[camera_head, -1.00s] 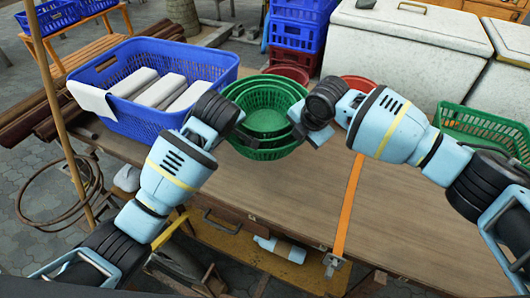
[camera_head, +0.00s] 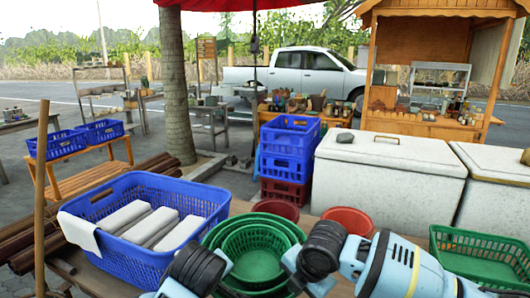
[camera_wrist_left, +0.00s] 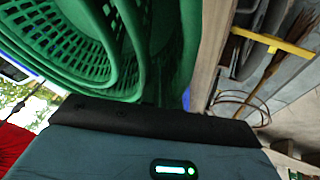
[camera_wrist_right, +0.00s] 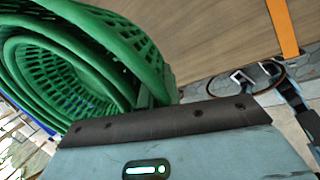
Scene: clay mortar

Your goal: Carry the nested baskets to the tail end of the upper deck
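The nested green baskets (camera_head: 255,255) are at the bottom centre of the head view, several round plastic baskets one inside another. My left gripper (camera_head: 228,262) is at their left side and my right gripper (camera_head: 292,262) at their right side. The left wrist view shows the stacked rims (camera_wrist_left: 90,45) close in front of the gripper, and the right wrist view shows the rims (camera_wrist_right: 85,60) likewise. Both grippers appear shut on the basket walls, though their fingertips are mostly hidden. The baskets look raised a little. I cannot make out the upper deck's tail end.
A blue basket (camera_head: 205,205) with white bundles stands left of the green baskets. Red bowls (camera_head: 277,208) (camera_head: 350,220) lie behind them. A wide green basket (camera_head: 480,262) is at right. White chests (camera_head: 388,180) and stacked crates (camera_head: 288,150) stand behind.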

